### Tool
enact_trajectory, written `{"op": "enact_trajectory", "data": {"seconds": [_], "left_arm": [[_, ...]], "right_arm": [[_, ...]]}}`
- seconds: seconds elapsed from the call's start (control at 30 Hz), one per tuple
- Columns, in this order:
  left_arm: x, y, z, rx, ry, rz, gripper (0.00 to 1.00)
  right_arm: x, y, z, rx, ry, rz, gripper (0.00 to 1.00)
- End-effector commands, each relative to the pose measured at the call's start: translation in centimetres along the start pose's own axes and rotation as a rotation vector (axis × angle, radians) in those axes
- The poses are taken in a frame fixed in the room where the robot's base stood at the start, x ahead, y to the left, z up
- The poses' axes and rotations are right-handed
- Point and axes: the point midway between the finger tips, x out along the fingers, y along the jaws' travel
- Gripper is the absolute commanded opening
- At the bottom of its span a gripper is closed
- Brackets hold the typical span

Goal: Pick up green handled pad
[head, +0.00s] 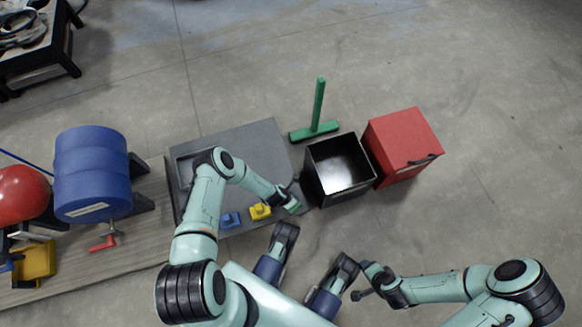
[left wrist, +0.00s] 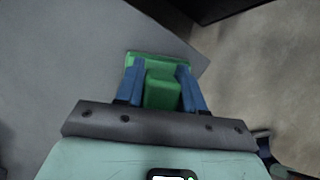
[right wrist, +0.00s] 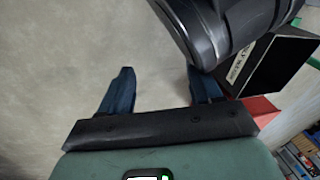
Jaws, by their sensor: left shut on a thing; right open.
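The green handled pad (left wrist: 162,88) is between the blue fingers of my left gripper (left wrist: 163,85) in the left wrist view. The fingers are shut on its block-shaped handle, and the flat green pad shows beyond them. In the head view the green pad (head: 293,205) shows small at the end of my left arm, by the right edge of the grey table (head: 245,150). I cannot tell there whether it touches the table. My right gripper (right wrist: 158,88) is open and empty, its blue fingers apart over bare floor.
A blue pad (head: 231,220) and a yellow pad (head: 260,211) sit on the table's front edge. An open black bin (head: 312,178) and a red box (head: 402,146) stand right of the table. A green T-shaped tool (head: 317,115) stands behind the bin. Floor at the right is clear.

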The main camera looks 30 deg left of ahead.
Motion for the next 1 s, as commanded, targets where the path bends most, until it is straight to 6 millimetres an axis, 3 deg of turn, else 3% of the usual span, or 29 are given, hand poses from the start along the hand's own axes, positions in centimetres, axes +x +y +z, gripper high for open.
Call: {"op": "enact_trajectory", "data": {"seconds": [0.17,0.33,0.7,1.0], "left_arm": [[-1.1,0.1,0.5,-0.001,-0.001,0.001,0.07],[-3.6,0.1,1.6,0.001,-0.003,0.001,0.07],[-12.1,0.1,5.1,0.002,-0.003,0.002,0.07],[-16.9,0.0,7.1,0.001,-0.002,0.0,0.07]], "right_arm": [[-0.7,-0.7,-0.8,-0.007,0.027,-0.012,0.64],[-2.3,-2.1,-2.3,-0.02,0.077,-0.037,0.64],[-6.5,-3.4,2.7,-0.038,-0.07,-0.049,0.64],[-8.5,-3.8,5.5,-0.046,-0.155,-0.051,0.64]]}}
